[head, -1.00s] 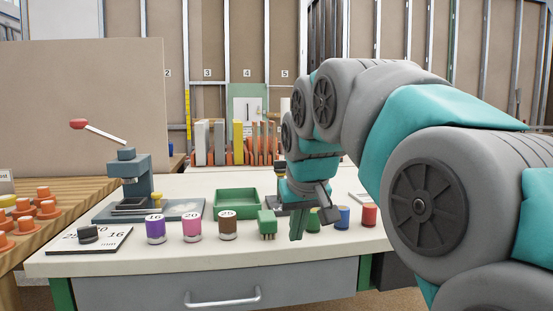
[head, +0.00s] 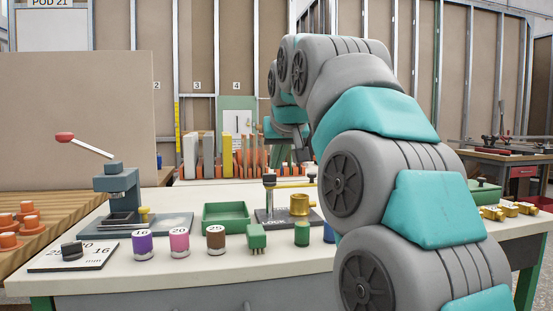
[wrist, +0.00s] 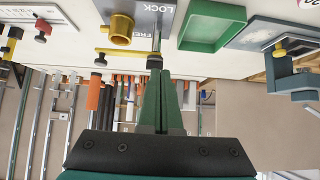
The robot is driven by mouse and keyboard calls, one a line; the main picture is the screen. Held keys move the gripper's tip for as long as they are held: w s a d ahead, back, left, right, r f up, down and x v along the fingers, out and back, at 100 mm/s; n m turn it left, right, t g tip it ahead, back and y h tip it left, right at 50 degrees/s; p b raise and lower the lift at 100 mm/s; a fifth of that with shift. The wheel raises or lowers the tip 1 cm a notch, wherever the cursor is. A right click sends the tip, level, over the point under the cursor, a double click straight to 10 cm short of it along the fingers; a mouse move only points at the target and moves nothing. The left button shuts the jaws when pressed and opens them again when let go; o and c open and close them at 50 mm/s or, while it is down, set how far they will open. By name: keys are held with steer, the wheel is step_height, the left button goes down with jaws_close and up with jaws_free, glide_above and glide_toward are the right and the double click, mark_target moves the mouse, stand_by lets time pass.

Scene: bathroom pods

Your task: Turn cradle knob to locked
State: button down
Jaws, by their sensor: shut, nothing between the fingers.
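In the wrist view the plate (wrist: 168,18) reads LOCK and FREE, with the brass cup (wrist: 120,28) beside the lettering. The dark knob (wrist: 154,61) shows right at my fingertips; contact cannot be told. My gripper (wrist: 158,76) is shut and empty, its green fingers together. In the head view it is high behind the cradle, partly hidden by my arm.
A green tray (head: 226,216) and a lever press (head: 122,192) stand left of the cradle. Numbered spools (head: 178,241) and a green pronged block (head: 256,237) line the front. A black dial (head: 72,248) lies at front left. Upright slats (head: 227,155) stand behind.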

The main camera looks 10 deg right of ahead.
mark_target(266, 182)
steer(key=shift+w+f+p, duration=0.2)
steer(key=shift+w+f, duration=0.65)
steer(key=shift+w, duration=0.75)
steer(key=shift+w+f+p, duration=0.25)
steer(key=shift+w+f, duration=0.6)
steer(key=shift+w, duration=0.8)
steer(key=shift+w+f+p, duration=0.2)
steer(key=shift+w+f, duration=0.65)
steer(key=shift+w, duration=0.75)
steer(key=shift+a, duration=0.1)
